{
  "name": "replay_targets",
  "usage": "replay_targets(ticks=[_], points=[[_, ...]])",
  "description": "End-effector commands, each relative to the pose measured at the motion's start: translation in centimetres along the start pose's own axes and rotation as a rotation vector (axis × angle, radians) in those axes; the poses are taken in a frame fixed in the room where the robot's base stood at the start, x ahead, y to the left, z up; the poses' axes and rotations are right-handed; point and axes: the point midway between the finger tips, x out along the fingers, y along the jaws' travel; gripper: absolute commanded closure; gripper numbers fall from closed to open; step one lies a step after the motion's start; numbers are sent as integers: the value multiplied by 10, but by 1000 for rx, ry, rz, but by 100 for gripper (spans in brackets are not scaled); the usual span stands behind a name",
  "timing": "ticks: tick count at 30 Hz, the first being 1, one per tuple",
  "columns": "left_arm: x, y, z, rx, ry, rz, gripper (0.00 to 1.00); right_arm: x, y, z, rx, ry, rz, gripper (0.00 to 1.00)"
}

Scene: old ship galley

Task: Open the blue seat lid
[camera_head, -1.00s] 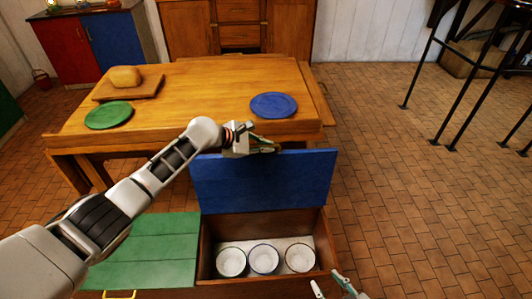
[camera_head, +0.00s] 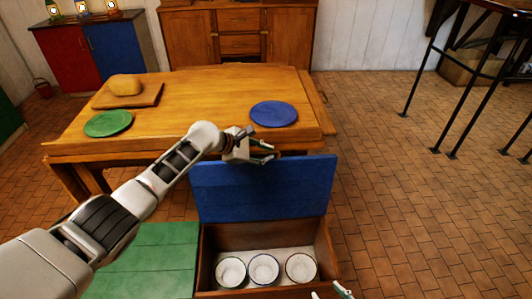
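The blue seat lid (camera_head: 262,190) stands raised, close to upright, at the back of the bench, in front of the table. The bench compartment (camera_head: 218,240) below it is open and shows three white bowls (camera_head: 264,268) in a row. My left gripper (camera_head: 270,152) is at the top edge of the blue lid with its fingers apart, and nothing shows between them. Whether it touches the lid I cannot tell. My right gripper (camera_head: 332,292) shows only as fingertips at the bottom edge, to the right of the bench; its fingers look apart.
The green seat lid (camera_head: 150,260) is shut, left of the open compartment, partly behind my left arm. The wooden table (camera_head: 200,95) behind carries a green plate (camera_head: 108,123), a blue plate (camera_head: 274,113) and bread (camera_head: 125,84) on a board.

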Motion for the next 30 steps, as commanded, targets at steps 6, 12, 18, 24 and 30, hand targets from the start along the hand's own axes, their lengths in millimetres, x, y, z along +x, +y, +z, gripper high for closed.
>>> replay_targets(ticks=[6, 12, 18, 24, 30], points=[[-1, -1, -3, -1, 4, -1, 75, 1, 2, 1, -3, -2, 2, 60], [-12, 2, -3, 0, 2, 3, 75, 1, 1, 0, -1, 0, 1, 60], [-33, 1, -2, 3, 2, 3, 75, 0, 0, -1, 0, 1, 1, 60], [-62, 1, -1, 4, 2, 2, 75, 0, 0, -1, 0, 1, 1, 60], [-93, 0, -1, 3, 2, 1, 75, 0, 0, -1, 1, 2, 0, 60]])
